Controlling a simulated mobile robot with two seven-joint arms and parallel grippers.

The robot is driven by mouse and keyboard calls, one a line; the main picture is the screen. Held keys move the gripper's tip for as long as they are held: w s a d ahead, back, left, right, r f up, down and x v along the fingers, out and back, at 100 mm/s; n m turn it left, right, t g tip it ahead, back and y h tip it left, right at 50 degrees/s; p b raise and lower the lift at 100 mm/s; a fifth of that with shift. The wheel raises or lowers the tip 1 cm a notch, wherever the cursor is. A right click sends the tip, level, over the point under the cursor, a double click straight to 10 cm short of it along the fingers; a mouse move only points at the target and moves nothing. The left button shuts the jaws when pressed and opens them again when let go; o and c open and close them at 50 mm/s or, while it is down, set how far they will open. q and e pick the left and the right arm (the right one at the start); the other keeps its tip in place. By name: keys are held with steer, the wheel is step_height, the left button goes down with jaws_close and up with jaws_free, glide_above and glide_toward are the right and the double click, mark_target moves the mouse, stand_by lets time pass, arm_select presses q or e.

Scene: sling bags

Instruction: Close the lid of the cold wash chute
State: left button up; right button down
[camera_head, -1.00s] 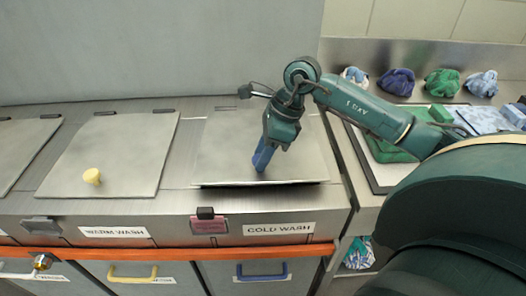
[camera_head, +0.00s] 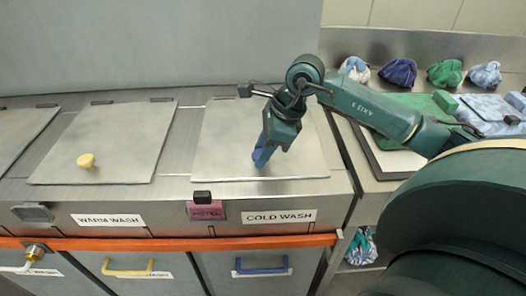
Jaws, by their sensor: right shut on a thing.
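The cold wash lid (camera_head: 220,150) is a flat grey metal panel above the COLD WASH label (camera_head: 279,217). It lies flat on the counter top, with no dark gap showing along its front edge. My right gripper (camera_head: 263,155) points down at the lid's front middle and is shut on its blue knob (camera_head: 260,160), which it partly hides. My left gripper is not in view.
The warm wash lid (camera_head: 120,140) with a yellow knob (camera_head: 87,162) lies shut to the left. An orange rail (camera_head: 180,244) runs along the front, above drawers with handles. Rolled cloths (camera_head: 445,73) and folded fabric sit on the right counter.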

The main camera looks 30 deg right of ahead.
steer(key=c, duration=1)
jaws_free()
steer(key=shift+f, duration=0.25)
steer(key=shift+r, duration=0.15)
steer(key=v, duration=1.3)
